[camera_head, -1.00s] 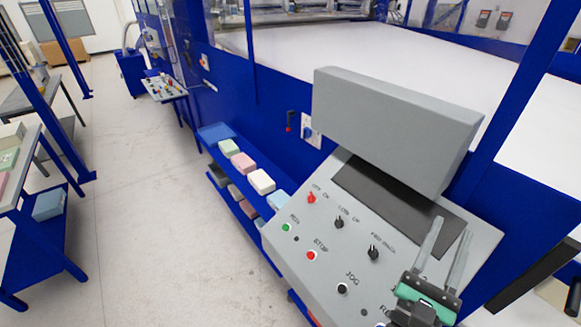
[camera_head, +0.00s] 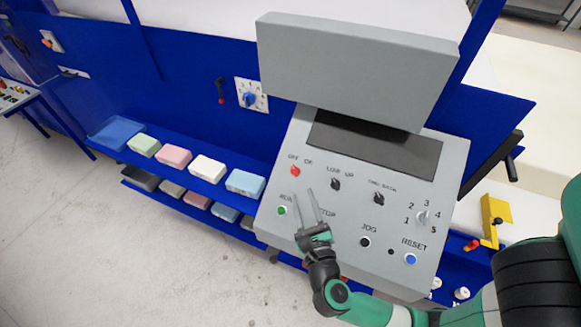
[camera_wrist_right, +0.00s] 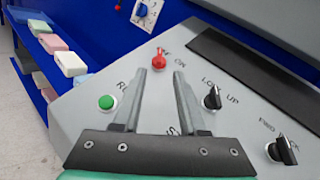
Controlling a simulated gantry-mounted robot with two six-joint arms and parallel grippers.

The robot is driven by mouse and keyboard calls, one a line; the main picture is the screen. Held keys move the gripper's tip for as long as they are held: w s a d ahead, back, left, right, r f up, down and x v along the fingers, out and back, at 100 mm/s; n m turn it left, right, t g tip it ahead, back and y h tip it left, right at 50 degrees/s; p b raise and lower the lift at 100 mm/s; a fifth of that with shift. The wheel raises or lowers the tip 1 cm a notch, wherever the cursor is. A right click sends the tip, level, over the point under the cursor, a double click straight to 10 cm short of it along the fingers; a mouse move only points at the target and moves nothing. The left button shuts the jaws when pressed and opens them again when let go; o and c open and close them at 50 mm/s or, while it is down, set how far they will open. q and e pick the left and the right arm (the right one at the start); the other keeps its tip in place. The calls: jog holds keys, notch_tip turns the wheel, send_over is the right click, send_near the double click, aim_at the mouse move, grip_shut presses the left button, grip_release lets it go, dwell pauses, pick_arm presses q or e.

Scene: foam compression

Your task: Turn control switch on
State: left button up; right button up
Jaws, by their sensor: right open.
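A grey sloped control panel (camera_head: 330,240) carries the red OFF/ON switch (camera_head: 295,171) at its upper left. The red switch also shows in the right wrist view (camera_wrist_right: 159,60), just beyond the fingertips. My right gripper (camera_head: 303,191) is open and empty over the left part of the panel. Its two fingers point up toward the red switch, with the tips a little short of it in the picture. I cannot tell whether they touch the panel. In the wrist view my right gripper (camera_wrist_right: 169,70) has nothing between its fingers. My left gripper is not in view.
The green RUN button (camera_head: 282,210) is left of my fingers; the black LOW/UP switch (camera_head: 335,184) is right of them. A grey box-shaped housing (camera_head: 350,75) overhangs the panel's top. A blue shelf with coloured foam blocks (camera_head: 207,169) stands at left.

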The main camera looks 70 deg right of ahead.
aim_at(295, 171)
jog(key=x, duration=1.1)
grip_shut()
